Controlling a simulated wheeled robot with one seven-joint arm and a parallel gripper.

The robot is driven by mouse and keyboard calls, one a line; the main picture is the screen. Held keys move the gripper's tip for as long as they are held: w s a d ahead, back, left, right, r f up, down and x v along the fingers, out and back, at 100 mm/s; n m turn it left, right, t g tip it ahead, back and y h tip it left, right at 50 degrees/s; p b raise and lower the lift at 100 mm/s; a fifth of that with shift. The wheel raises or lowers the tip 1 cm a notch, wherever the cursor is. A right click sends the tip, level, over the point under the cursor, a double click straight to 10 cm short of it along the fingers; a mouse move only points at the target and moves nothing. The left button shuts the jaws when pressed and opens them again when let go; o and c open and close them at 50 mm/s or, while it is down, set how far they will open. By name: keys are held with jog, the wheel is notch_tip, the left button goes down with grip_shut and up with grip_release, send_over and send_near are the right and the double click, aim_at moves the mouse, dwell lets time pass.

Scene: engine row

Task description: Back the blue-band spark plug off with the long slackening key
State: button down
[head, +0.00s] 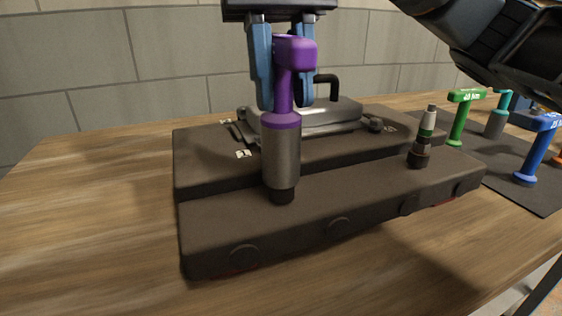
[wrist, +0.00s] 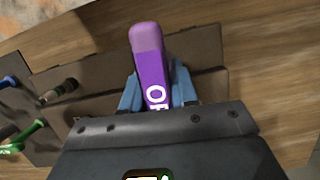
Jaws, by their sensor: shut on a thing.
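My gripper (head: 286,103) is shut on the purple key (head: 281,150), holding it upright by its handle. The key has a purple T-shaped handle and a grey metal socket. Its socket end is down at a dark round seat on the left of the engine block's front step (head: 345,200). No blue band shows; any plug under the socket is hidden. In the wrist view the purple handle (wrist: 150,60) lies between the blue fingers, with partly covered white lettering starting "OF". A plug with a green band (head: 428,125) stands upright in the right seat.
A dark mat (head: 515,170) at the right holds a green key (head: 459,118), a blue key (head: 537,150) and a teal-handled key (head: 497,118). A grey cover with a black bent pipe (head: 328,82) rises behind my gripper. The wooden table (head: 90,200) is clear at left.

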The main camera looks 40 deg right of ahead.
jog(key=m+b, duration=0.2)
jog(key=m, duration=0.1)
jog(key=shift+f+m+t+y, duration=0.15)
jog(key=shift+m+t+y, duration=0.25)
jog(key=m+t+y+b, duration=0.1)
jog(key=m+b, duration=0.1)
jog(key=m, duration=0.3)
jog(key=shift+w, duration=0.15)
jog(key=m+b, duration=0.1)
jog(key=m, duration=0.2)
jog(key=m+t+b, duration=0.1)
jog(key=m+b, duration=0.1)
jog(key=m, duration=0.1)
jog(key=shift+w+a+t, duration=0.15)
jog(key=shift+t, duration=0.15)
jog(key=shift+r+m+t+b, duration=0.2)
jog(key=shift+m+t+b, duration=0.15)
jog(key=shift+m, duration=0.85)
